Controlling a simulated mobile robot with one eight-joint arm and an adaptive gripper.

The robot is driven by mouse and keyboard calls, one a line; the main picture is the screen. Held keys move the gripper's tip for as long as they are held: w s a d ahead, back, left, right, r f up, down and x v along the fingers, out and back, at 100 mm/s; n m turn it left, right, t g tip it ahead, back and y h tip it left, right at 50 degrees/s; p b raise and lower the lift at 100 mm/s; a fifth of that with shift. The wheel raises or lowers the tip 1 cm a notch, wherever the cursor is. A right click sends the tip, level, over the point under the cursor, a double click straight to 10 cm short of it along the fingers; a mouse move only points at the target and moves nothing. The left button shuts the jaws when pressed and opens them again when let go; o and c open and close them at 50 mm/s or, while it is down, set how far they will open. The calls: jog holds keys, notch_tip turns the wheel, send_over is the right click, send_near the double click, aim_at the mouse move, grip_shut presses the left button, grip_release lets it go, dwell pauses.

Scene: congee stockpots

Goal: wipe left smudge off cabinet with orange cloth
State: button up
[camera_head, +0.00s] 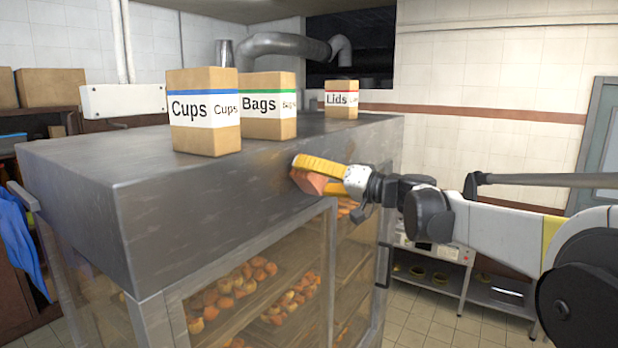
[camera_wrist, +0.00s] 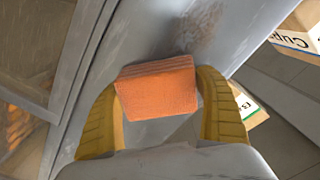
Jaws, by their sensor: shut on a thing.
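My gripper (camera_head: 308,171) has yellow fingers and is shut on the orange cloth (camera_head: 311,184), a folded block-like pad. The wrist view shows the cloth (camera_wrist: 157,90) between both fingers of my gripper (camera_wrist: 161,84). The cloth is at the grey metal upper band of the cabinet (camera_head: 190,210), near its right part; I cannot tell if it touches. A brownish dark smudge (camera_wrist: 203,28) shows on the metal just beyond the cloth in the wrist view. In the head view a faint brownish patch lies left of the cloth. A second smudge is not clear.
Boxes labelled Cups (camera_head: 204,138), Bags (camera_head: 268,125) and Lids (camera_head: 341,112) stand on the cabinet top. Glass doors below show trays of orange-brown food (camera_head: 240,290). A steel table (camera_head: 435,262) stands behind my arm. Open floor lies at lower right.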

aim_at(269, 183)
jog(key=shift+s+a+b, duration=0.1)
jog(key=shift+s+a, duration=0.95)
jog(key=shift+s, duration=0.25)
jog(key=shift+s+a+b, duration=0.1)
jog(key=shift+s+a, duration=0.9)
jog(key=shift+s, duration=0.3)
jog(key=shift+s+a+b, duration=0.1)
jog(key=shift+s+a, duration=0.95)
jog(key=shift+s, duration=0.25)
jog(key=shift+s+a, duration=0.7)
jog(key=shift+s, duration=0.2)
jog(key=shift+r, duration=0.15)
jog(key=shift+w+d+r+p, duration=0.1)
jog(key=shift+r+p, duration=0.3)
jog(key=shift+w+d+b, duration=0.15)
jog(key=shift+w+d, duration=1.1)
jog(key=shift+w, duration=0.4)
jog(key=shift+w+d+b, duration=0.15)
jog(key=shift+w+d, duration=1.15)
jog(key=shift+w, duration=0.4)
jog(key=shift+w+d+b, duration=0.15)
jog(key=shift+w+d, duration=1.1)
jog(key=shift+w, duration=0.4)
jog(key=shift+s+a, duration=1.3)
jog(key=shift+s, duration=0.4)
jog(key=shift+s+a, duration=1.3)
jog(key=shift+s, duration=0.45)
jog(key=shift+s+a, duration=1.3)
jog(key=shift+s, duration=0.4)
jog(key=shift+w+d, duration=0.1)
